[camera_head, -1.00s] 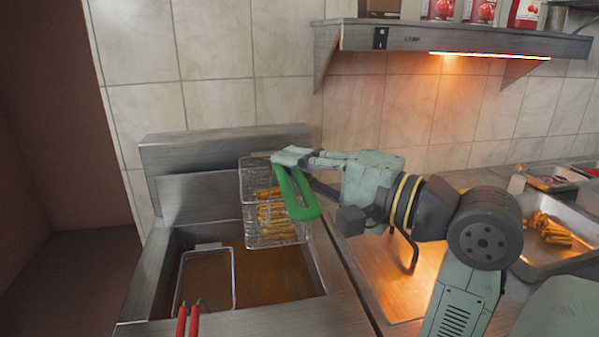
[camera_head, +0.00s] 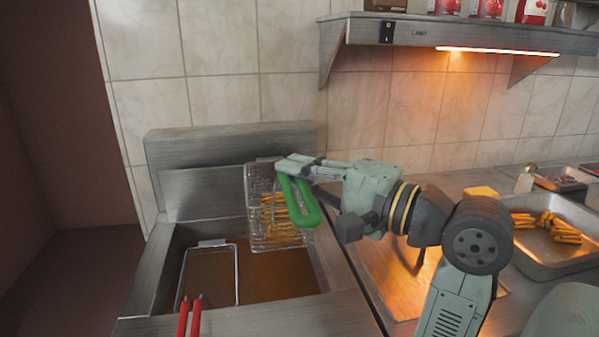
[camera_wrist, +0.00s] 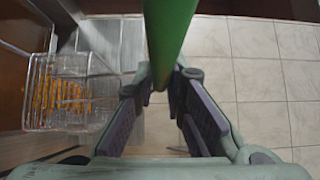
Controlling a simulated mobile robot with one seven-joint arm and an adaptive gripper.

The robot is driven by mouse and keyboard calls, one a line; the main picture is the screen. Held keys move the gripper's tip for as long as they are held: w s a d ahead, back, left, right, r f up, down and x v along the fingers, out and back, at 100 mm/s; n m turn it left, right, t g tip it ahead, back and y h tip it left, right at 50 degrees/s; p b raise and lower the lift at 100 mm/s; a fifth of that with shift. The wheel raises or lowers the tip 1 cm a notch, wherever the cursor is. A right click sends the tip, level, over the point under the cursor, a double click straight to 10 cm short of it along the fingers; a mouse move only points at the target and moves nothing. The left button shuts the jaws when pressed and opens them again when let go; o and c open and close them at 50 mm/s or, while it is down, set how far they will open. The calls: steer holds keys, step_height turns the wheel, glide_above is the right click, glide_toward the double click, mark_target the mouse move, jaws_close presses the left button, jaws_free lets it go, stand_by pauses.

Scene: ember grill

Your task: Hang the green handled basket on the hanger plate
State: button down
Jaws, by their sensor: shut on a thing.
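The green handled basket (camera_head: 254,208) is a wire fry basket with fries inside. It hangs in the air above the right part of the fryer, in front of the back panel. My gripper (camera_head: 290,168) is shut on its green handle (camera_head: 304,208). In the wrist view the green handle (camera_wrist: 168,40) runs up between my fingers (camera_wrist: 160,88), and the wire basket (camera_wrist: 70,92) with fries shows at the left. The hanger plate seems to be the metal back panel (camera_head: 205,190) of the fryer; the basket looks close to it, but I cannot tell whether they touch.
A second basket with red handles (camera_head: 190,316) sits in the left of the fryer (camera_head: 285,280). A shelf with a lit lamp (camera_head: 495,52) overhangs at upper right. A metal tray of fries (camera_head: 568,265) stands at the right. Tiled wall is behind.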

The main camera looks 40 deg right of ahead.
steer(key=shift+s+f+b, duration=0.1)
steer(key=shift+f+b, duration=0.35)
steer(key=shift+f, duration=0.2)
steer(key=c, duration=1.6)
jaws_free()
steer(key=shift+o, duration=0.2)
steer(key=v, duration=0.8)
steer(key=shift+s, duration=0.1)
